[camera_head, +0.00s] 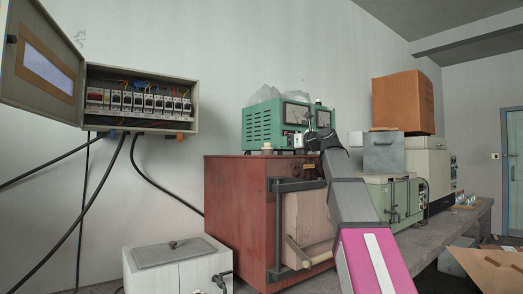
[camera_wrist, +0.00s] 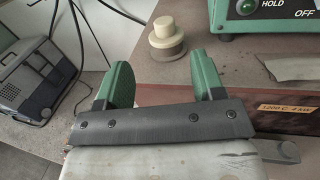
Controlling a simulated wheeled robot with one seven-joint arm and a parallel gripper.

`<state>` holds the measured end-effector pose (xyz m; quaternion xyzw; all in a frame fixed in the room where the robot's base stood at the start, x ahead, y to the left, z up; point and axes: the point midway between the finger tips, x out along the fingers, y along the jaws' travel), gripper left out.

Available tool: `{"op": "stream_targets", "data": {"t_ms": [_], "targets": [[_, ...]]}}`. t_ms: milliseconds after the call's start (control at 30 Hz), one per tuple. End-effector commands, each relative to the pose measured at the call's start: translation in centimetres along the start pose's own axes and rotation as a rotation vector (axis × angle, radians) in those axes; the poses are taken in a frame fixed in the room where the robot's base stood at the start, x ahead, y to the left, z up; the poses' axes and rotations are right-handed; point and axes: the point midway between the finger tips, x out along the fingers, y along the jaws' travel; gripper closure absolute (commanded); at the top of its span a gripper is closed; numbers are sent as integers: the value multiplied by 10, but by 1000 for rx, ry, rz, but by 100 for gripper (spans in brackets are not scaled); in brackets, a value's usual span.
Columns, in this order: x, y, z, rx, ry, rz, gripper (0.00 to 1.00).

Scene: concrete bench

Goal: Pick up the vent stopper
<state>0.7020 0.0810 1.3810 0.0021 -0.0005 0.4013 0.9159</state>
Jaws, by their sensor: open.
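The vent stopper looks to be the small cream, stepped round plug (camera_wrist: 166,38) standing upright on a flat brownish top in the wrist view.
The green meter box (camera_head: 262,128) stands close to the stopper on the furnace top. A flat grey piece (camera_wrist: 283,67) lies at right in the wrist view. An open fuse box (camera_head: 140,92) with hanging cables is on the wall. A white lidded box (camera_head: 150,278) stands lower left.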

Motion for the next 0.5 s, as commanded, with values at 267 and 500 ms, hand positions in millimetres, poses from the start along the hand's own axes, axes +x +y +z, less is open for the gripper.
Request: {"op": "stream_targets", "data": {"t_ms": [267, 500], "targets": [[41, -2, 0, -1, 1, 1, 38], [56, -2, -1, -3, 3, -1, 38]]}}
